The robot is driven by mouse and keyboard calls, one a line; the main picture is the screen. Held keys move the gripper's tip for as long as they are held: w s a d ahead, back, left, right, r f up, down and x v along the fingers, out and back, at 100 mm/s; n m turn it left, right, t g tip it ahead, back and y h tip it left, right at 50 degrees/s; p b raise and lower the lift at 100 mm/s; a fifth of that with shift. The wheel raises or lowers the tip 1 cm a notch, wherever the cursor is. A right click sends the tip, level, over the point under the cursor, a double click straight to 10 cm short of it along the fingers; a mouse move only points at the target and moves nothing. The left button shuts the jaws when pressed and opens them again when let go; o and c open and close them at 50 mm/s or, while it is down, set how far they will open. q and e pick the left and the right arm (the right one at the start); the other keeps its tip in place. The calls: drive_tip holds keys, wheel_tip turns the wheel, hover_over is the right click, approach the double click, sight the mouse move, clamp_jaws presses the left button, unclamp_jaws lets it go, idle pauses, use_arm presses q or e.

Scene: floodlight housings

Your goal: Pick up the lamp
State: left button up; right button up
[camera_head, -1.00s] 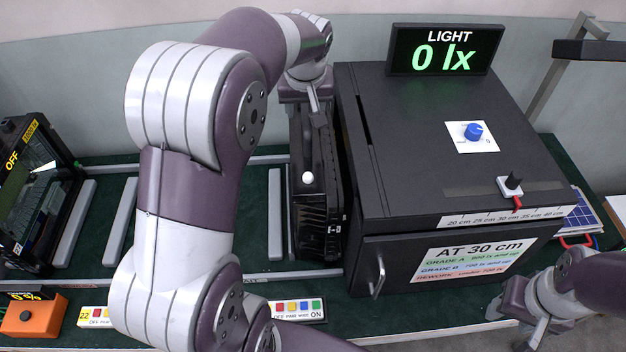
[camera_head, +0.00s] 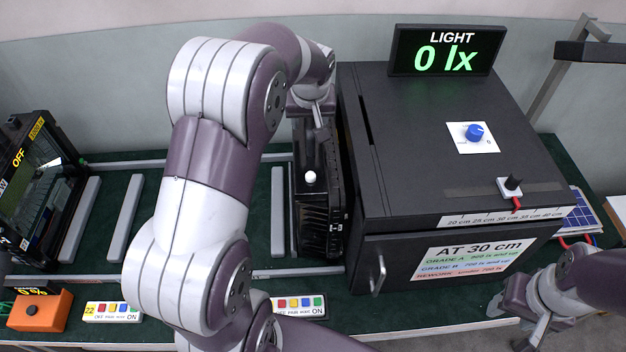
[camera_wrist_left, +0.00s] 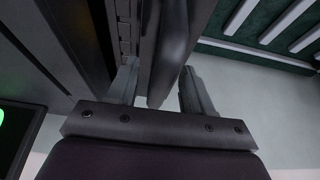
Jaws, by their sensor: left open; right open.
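A black lamp housing (camera_head: 320,225) with a white knob stands upright beside the left wall of the large black test box. My left gripper (camera_head: 318,122) is at the lamp's rear top end, pointing down. In the left wrist view my left gripper (camera_wrist_left: 162,88) is open, and a dark grey part, apparently of the lamp (camera_wrist_left: 172,45), lies between its fingers. Contact cannot be told. My right gripper (camera_head: 512,315) is low at the right, in front of the box and away from the lamp.
The black box (camera_head: 400,140) carries a light display (camera_head: 444,50) reading 0 lx and closely flanks the lamp. Grey rails (camera_head: 278,210) lie on the green bench. A black unit marked OFF (camera_head: 40,170) stands far left. Button strips (camera_head: 300,307) line the front.

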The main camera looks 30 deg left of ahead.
use_arm(q)
clamp_jaws()
idle(1.4)
drive_tip(key=shift+w+r, duration=0.1)
drive_tip(key=shift+r, duration=0.2)
drive_tip(key=shift+w+a+f, duration=0.1)
